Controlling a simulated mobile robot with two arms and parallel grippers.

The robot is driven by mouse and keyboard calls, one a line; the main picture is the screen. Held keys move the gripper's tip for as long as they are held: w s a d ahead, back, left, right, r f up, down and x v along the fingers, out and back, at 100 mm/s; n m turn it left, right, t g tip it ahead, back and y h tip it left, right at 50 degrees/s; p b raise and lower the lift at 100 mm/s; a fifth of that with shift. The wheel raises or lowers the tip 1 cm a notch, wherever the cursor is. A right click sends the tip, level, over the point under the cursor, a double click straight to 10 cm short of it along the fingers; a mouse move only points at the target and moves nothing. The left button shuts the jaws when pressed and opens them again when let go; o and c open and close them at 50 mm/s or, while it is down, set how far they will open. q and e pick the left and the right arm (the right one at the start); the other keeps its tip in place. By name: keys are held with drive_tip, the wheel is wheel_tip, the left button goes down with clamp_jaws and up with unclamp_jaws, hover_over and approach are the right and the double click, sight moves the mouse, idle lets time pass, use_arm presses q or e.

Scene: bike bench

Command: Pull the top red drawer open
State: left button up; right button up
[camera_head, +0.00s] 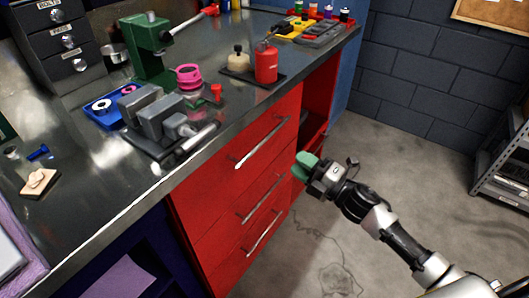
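The top red drawer (222,170) is in the front of the bench, just under the worktop, and looks closed. Its slanted metal bar handle (262,143) is in plain view. Two more red drawers with similar handles sit below it. My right gripper (302,166) has green fingertips and is to the right of the drawer handle, apart from it, near the right edge of the drawer stack. Its fingers overlap in this view, so their gap cannot be made out. My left gripper is not in view.
The dark worktop (80,90) holds a grey vise (160,115), a green press (147,50), a red can (266,65) and small parts. An open red compartment (318,92) is right of the drawers. A metal shelf (505,165) stands far right.

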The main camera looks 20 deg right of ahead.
sight(265, 138)
drive_tip(key=shift+n+y, duration=0.3)
drive_tip(key=shift+n, duration=0.2)
drive_tip(key=x, duration=1.1)
drive_tip(key=shift+s+a+r+p, duration=0.1)
drive_tip(key=shift+a+r+p, duration=0.25)
drive_tip(key=shift+r, duration=0.1)
drive_tip(key=shift+c, duration=0.4)
clamp_jaws()
